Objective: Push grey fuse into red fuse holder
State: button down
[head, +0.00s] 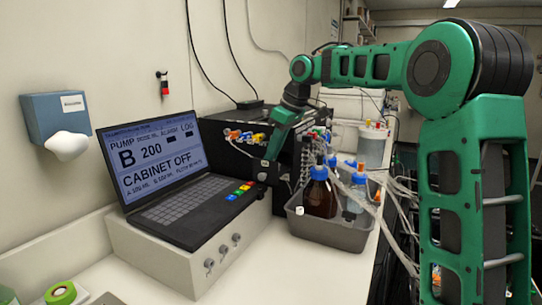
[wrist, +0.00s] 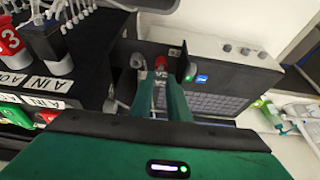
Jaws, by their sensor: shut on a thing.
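My gripper (wrist: 160,84) is shut on a small grey piece (wrist: 160,76), most likely the grey fuse, mostly hidden between the green fingers. A small red part (wrist: 160,62), likely the red fuse holder, lies just beyond the fingertips, in line with them. I cannot tell whether the grey piece touches it or sits in it. In the head view my gripper (head: 270,157) points down in front of the black cabinet (head: 226,148). The fuse and the red holder cannot be made out there.
A laptop (head: 175,205) sits on a white box (head: 165,266) left of my gripper. A grey tray (head: 335,238) with blue-capped bottles (head: 320,195) stands close on the right, with loose tubes beside it. A grey connector (wrist: 137,61) is left of the fingertips.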

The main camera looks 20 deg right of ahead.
jog(key=shift+f, duration=0.75)
dwell(1.2)
jog(key=c, duration=1.6)
grip_release()
jog(key=v, duration=1)
jog(key=shift+d+r, duration=0.1)
jog(key=shift+r, duration=0.2)
jog(key=shift+s, duration=0.1)
